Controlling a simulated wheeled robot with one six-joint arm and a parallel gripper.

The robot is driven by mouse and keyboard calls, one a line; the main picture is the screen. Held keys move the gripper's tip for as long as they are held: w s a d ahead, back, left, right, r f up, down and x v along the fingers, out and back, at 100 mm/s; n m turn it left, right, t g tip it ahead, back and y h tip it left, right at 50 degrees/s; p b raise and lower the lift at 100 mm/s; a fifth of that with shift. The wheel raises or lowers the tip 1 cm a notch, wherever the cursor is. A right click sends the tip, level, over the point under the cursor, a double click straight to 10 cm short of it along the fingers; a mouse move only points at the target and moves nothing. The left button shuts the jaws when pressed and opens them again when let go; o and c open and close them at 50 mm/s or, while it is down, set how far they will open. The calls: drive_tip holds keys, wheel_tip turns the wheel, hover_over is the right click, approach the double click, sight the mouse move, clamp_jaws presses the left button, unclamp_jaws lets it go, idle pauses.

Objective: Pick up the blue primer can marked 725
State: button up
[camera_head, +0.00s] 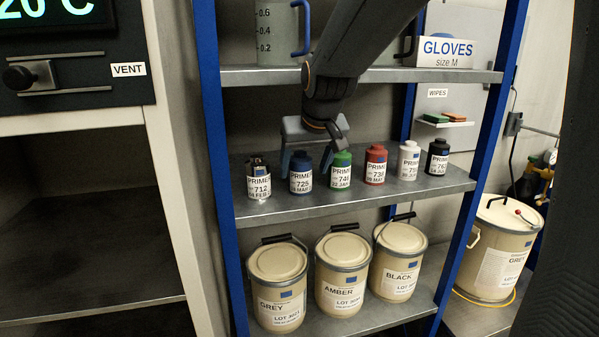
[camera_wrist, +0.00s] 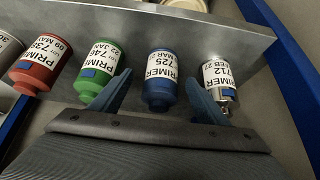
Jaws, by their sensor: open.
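The blue primer can marked 725 (camera_head: 301,174) stands upright on the middle shelf, between the metallic 712 can (camera_head: 259,180) and the green 746 can (camera_head: 340,170). It also shows near the middle of the wrist view (camera_wrist: 160,78). My gripper (camera_head: 306,158) is open and empty, its blue fingers pointing at the row. In the wrist view my gripper (camera_wrist: 157,82) has one finger on each side of the blue can, one toward the green can and one close to the 712 can. I cannot tell whether either finger touches a can.
A red can (camera_head: 375,165), a white can (camera_head: 409,160) and a black can (camera_head: 438,157) continue the row rightward. The upper shelf (camera_head: 400,75) lies above, crossed by my arm. Blue posts (camera_head: 218,130) frame the rack. Beige drums (camera_head: 278,275) stand on the shelf below.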

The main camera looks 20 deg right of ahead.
sight(300, 175)
drive_tip(key=shift+p+x, duration=0.75)
drive_tip(key=shift+x, duration=1.7)
drive_tip(key=shift+w+a, duration=0.1)
drive_tip(key=shift+a, duration=0.05)
drive_tip(key=c, duration=1.4)
drive_tip(key=shift+o, duration=0.2)
drive_tip(key=shift+r, duration=0.1)
